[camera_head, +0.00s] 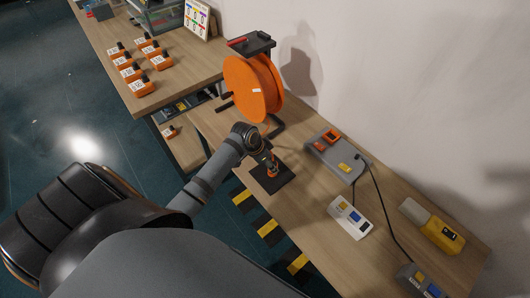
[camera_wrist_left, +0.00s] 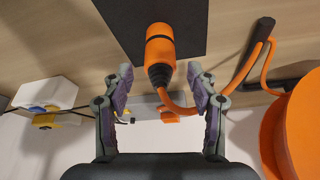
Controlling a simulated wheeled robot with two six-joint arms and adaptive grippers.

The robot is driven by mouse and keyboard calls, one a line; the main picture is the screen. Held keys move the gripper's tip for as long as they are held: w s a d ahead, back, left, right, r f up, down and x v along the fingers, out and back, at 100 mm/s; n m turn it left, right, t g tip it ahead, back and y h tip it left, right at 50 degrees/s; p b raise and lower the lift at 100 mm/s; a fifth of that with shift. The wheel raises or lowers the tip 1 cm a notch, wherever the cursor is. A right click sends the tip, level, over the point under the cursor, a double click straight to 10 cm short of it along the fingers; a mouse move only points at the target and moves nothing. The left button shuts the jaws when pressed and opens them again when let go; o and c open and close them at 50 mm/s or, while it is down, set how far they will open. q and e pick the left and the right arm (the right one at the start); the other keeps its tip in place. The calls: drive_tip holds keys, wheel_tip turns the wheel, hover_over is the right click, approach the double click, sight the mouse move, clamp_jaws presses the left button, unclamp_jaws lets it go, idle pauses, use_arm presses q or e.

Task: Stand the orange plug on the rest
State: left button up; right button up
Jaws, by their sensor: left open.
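The orange plug (camera_wrist_left: 160,45) has a black band and a black ribbed cable boot. In the left wrist view its front end is against the dark square plate (camera_wrist_left: 122,22), which looks like the rest; the boot points toward my gripper. In the head view the plug (camera_head: 272,172) appears upright over the black plate (camera_head: 281,183), partly hidden by my gripper. My left gripper (camera_wrist_left: 160,72) is open, its fingers apart on either side of the boot, with gaps visible. An orange cable leaves the boot toward the orange reel (camera_head: 247,88). My right gripper is not in view.
A grey socket box (camera_head: 324,158) stands beside the plate along the wall. A white power strip (camera_head: 349,217) and a yellow device (camera_head: 433,228) lie further right. Several orange tools (camera_head: 140,88) sit on the other table. Bare wood surrounds the plate.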

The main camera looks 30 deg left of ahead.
use_arm(q)
drive_tip(key=v, duration=0.8)
drive_tip(key=shift+s+r, duration=0.15)
drive_tip(key=shift+r, duration=0.2)
drive_tip(key=shift+a, duration=0.1)
drive_tip(key=s+d+n+y, duration=0.3)
drive_tip(key=s+n, duration=0.3)
drive_tip(key=s, duration=0.9)
wheel_tip(320, 180, down, 28)
drive_tip(key=s+a+g+b, duration=0.2)
drive_tip(key=s+a, duration=0.1)
drive_tip(key=s+f, duration=1.7)
drive_tip(key=s, duration=0.1)
drive_tip(key=shift+a+g, duration=0.3)
drive_tip(key=shift+a, duration=0.2)
